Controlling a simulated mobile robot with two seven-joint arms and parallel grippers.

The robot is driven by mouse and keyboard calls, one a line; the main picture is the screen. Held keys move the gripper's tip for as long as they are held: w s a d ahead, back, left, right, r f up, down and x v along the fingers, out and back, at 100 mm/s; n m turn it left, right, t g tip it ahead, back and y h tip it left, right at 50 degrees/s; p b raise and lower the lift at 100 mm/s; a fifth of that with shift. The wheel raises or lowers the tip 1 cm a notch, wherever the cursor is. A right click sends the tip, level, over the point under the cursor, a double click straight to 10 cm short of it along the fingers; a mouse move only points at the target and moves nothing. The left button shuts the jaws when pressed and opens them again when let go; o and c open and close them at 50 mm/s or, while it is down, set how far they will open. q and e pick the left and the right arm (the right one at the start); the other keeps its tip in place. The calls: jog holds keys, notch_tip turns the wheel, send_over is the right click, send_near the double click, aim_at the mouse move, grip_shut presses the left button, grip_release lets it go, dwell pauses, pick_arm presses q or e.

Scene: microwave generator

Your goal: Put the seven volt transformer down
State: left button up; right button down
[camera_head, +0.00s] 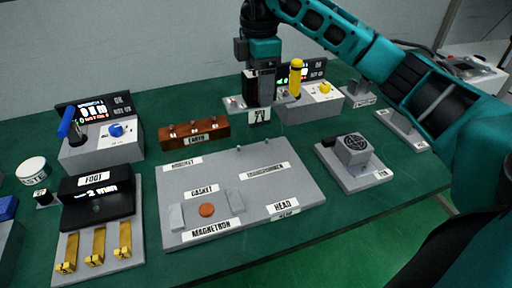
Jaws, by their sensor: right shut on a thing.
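My right gripper (260,98) hangs pointing down over the back middle of the table, shut on the transformer. The transformer (259,116) is a small dark block with a white label, partly hidden by the gripper, and its marking is too small to read. It appears to be above the table, behind the grey assembly board; whether it touches anything below I cannot tell. The board (238,187) has labelled places, one of which seems to read transformer, with bare surface around that label. My left gripper is not in view.
A device with a yellow lever (296,78) stands right behind my right gripper. A brown block (194,133) is to its left. A blue-lever device (101,138), a black box with yellow pieces (97,204) and a fan-like unit (353,150) stand around the board.

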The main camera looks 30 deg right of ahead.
notch_tip(320, 180, down, 12)
jog(key=shift+r+b, duration=0.1)
jog(key=shift+b, duration=0.75)
jog(key=shift+f, duration=2.45)
jog(key=shift+f, duration=0.15)
jog(key=shift+c, duration=0.8)
grip_release()
